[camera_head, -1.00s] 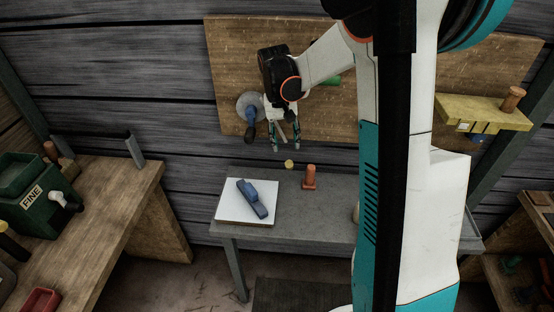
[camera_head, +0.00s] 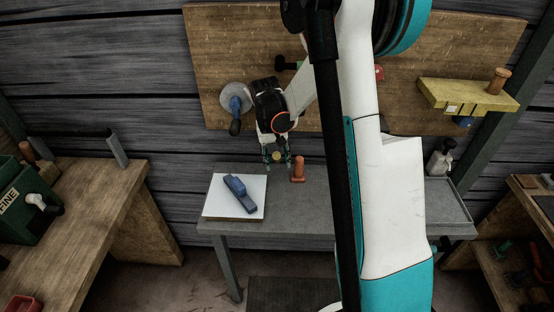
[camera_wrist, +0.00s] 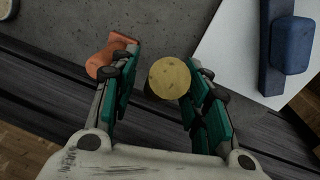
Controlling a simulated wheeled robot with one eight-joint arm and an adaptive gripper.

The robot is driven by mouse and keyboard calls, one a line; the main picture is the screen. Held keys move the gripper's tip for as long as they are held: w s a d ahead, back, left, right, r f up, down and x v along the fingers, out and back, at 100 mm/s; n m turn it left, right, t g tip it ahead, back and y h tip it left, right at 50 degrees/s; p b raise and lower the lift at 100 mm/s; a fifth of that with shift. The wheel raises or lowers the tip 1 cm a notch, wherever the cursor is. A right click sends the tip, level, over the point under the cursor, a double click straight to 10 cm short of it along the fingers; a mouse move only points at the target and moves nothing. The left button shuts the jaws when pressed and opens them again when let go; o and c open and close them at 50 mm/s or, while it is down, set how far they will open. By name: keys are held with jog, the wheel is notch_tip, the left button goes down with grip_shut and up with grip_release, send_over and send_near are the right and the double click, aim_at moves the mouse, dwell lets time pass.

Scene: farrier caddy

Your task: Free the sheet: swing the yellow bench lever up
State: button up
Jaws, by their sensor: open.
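The yellow lever knob (camera_head: 279,157) stands at the back of the grey bench, right of the white sheet. In the wrist view the round yellow knob (camera_wrist: 169,77) lies between my fingers, closer to the right one. My gripper (camera_head: 277,162) is open, pointing down around the knob; contact cannot be told. The lever's shaft below the knob is hidden. The white sheet (camera_head: 223,207) lies on the left of the bench with a blue block or bar (camera_head: 239,193) on top. Both the sheet (camera_wrist: 235,60) and the blue piece (camera_wrist: 290,45) show in the wrist view.
An orange handle (camera_head: 298,170) stands close right of my gripper; it also shows beside the left finger (camera_wrist: 108,55). A round plate with a blue handle (camera_head: 235,105) hangs on the wall board. A yellow shelf (camera_head: 465,97) is at right. The bench's front middle is clear.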

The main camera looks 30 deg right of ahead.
jog(key=shift+c, duration=0.3)
grip_shut()
jog(key=shift+w+d+r+g+y, duration=0.25)
jog(key=shift+w+r+g+y, duration=0.05)
jog(key=shift+g, duration=0.1)
jog(key=shift+o, duration=0.3)
grip_release()
jog(key=shift+s, duration=0.1)
